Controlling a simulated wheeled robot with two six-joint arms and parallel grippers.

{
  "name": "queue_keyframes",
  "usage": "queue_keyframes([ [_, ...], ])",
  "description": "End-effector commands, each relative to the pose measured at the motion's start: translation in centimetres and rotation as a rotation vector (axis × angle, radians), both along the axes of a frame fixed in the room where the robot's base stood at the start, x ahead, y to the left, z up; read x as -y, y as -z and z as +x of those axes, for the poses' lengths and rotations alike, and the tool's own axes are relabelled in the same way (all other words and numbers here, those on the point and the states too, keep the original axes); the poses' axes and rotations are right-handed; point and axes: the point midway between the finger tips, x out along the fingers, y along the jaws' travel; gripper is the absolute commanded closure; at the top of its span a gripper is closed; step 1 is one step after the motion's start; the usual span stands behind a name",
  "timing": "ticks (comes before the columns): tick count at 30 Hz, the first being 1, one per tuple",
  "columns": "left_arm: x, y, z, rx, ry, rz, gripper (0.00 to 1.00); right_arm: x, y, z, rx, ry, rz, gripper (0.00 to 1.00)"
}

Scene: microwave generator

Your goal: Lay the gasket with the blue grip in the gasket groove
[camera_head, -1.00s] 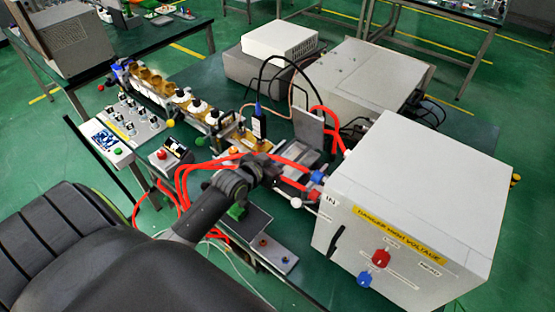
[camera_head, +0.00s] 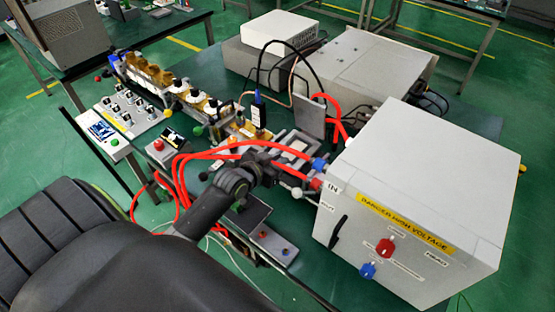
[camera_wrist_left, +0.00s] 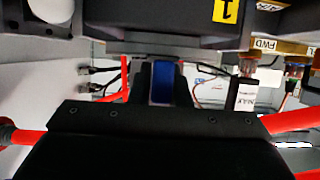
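My left gripper (camera_head: 272,166) is over the middle of the bench, beside the grey metal waveguide parts and left of the large white cabinet. In the left wrist view, a blue block (camera_wrist_left: 161,80), which looks like the gasket's blue grip, sits between the grey fingers of my left gripper (camera_wrist_left: 160,88). The fingers are close on both sides of it. The gasket itself is not clearly visible. I cannot make out the gasket groove in either view. My right gripper is not in view.
The white high-voltage cabinet (camera_head: 420,190) stands close on the right. Red hoses (camera_head: 215,153) run around my left wrist. A black probe (camera_head: 258,112) and an upright grey plate (camera_head: 311,117) stand behind it. A control panel (camera_head: 118,118) is at the left.

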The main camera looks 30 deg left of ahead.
Motion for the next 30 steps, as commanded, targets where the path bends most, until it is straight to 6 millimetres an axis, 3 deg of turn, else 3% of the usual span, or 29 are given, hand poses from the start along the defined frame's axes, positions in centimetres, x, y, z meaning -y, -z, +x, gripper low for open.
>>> queue_keyframes([
  [1,0.0,0.0,0.0,0.001,0.0,0.0,0.77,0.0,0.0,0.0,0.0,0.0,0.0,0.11],
  [5,0.0,0.0,0.0,0.001,0.0,0.0,0.6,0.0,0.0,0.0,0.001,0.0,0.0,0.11],
  [17,-0.1,-0.2,-0.7,-0.001,-0.001,0.001,0.6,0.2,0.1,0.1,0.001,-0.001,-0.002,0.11],
  [23,-0.3,-1.2,-3.4,-0.002,0.001,0.004,0.6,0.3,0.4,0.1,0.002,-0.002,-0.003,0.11],
  [30,-0.7,-3.1,-7.9,-0.002,0.002,0.004,0.6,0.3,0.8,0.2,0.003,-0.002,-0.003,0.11],
])
